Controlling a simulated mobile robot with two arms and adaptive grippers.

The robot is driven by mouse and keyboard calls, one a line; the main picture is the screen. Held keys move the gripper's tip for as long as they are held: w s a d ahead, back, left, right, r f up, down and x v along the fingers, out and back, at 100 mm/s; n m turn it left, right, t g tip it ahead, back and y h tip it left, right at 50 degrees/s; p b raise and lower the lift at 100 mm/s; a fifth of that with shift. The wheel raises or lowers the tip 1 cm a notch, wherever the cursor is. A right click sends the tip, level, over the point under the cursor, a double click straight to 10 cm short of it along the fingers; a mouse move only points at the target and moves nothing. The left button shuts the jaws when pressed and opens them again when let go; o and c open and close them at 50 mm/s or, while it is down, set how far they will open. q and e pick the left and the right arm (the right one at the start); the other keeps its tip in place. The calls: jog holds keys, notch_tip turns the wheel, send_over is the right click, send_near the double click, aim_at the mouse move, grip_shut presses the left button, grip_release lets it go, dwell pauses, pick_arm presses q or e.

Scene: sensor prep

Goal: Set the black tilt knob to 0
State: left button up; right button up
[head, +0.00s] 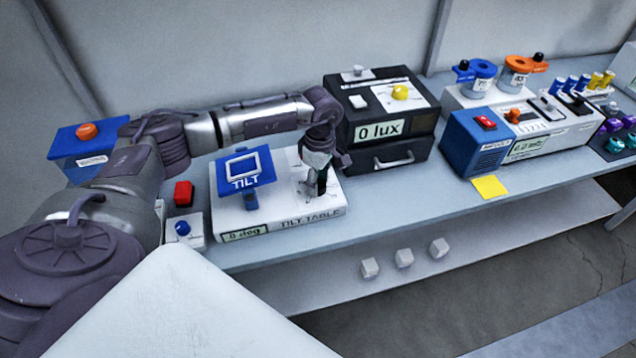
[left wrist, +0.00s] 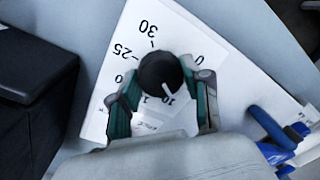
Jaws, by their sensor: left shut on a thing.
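The tilt table (head: 290,217) is a white box on the bench with a blue tilting plate (head: 243,170) marked TILT. Its display (head: 245,234) reads 0 deg. The black tilt knob (left wrist: 158,70) sits on a white dial face (left wrist: 110,65) with printed numbers, including 30 and -25. A white line on the knob points toward the bottom of the left wrist view; I cannot tell exactly which mark it meets. My left gripper (head: 320,180) reaches down over the dial, its teal fingers shut on the knob's sides. In the head view the fingers mostly hide the knob. My right gripper is not in view.
A black box (head: 350,135) reading 0 lux stands close to the right of the tilt table. Red (head: 183,193) and blue (head: 182,228) buttons are to its left. A blue instrument (head: 475,145) and a yellow note (head: 489,187) are farther right. Small cubes (head: 404,258) lie on the lower shelf.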

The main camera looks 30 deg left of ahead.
pick_arm(q)
jog(key=n+b, duration=0.1)
jog(key=n, duration=0.2)
jog(key=shift+w+n+b, duration=0.1)
jog(key=shift+n+b, duration=0.25)
jog(key=shift+n, duration=0.05)
jog(key=n+b, duration=0.1)
jog(key=n, duration=0.2)
jog(key=shift+a+n, duration=0.1)
jog(key=shift+n, duration=0.2)
jog(key=n+b, duration=0.1)
jog(key=n, duration=0.3)
jog(key=shift+t+h, duration=0.3)
jog(key=shift+r+n+b, duration=0.1)
jog(key=shift+n+b, duration=0.35)
jog(key=shift+n, duration=1.45)
jog(key=o, duration=1.2)
